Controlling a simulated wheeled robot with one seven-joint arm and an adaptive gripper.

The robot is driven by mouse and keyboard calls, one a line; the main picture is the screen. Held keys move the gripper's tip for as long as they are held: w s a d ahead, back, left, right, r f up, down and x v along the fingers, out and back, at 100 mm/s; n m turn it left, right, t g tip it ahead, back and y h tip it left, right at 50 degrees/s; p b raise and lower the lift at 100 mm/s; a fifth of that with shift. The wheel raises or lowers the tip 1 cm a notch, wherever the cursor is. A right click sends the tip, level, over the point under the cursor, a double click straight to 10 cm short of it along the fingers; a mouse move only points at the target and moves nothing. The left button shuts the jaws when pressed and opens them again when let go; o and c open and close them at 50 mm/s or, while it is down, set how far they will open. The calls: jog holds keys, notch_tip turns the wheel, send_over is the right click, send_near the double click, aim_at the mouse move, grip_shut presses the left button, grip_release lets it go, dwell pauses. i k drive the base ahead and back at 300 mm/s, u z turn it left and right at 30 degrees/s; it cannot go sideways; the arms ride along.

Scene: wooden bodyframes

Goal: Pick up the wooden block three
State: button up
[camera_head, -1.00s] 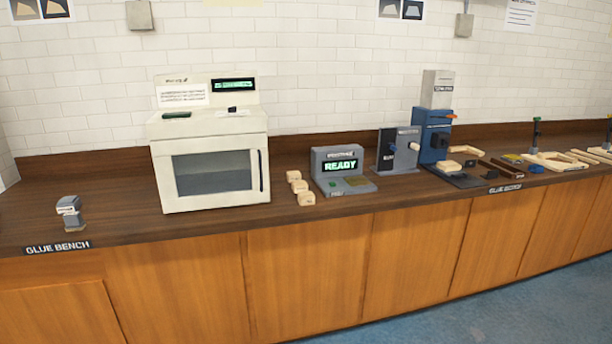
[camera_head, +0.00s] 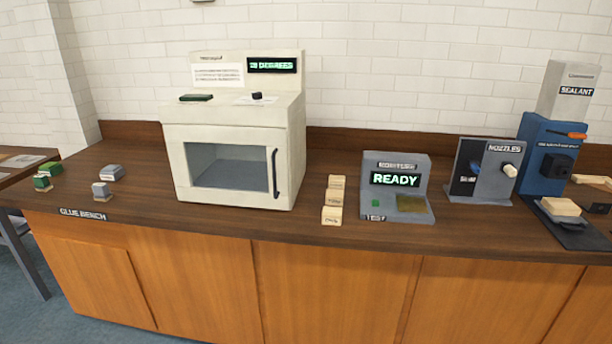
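Several small pale wooden blocks stand in a short row on the dark wooden counter, between the white oven and the grey READY device. The nearest block (camera_head: 332,216) is at the front of the row, a middle block (camera_head: 334,198) is behind it, and a far block (camera_head: 337,182) is at the back. Their front faces carry dark lettering too small to read, so I cannot tell which one is block three. My gripper is not in view.
The white oven (camera_head: 238,140) stands left of the blocks, its door closed. The grey READY device (camera_head: 397,188) is close on their right. A nozzle holder (camera_head: 482,170) and blue sealant machine (camera_head: 545,150) stand farther right. The counter front (camera_head: 180,228) is clear.

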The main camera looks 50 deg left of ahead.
aim_at(335, 182)
jog(key=u, duration=0.95)
jog(key=i, duration=0.95)
jog(key=u, duration=1)
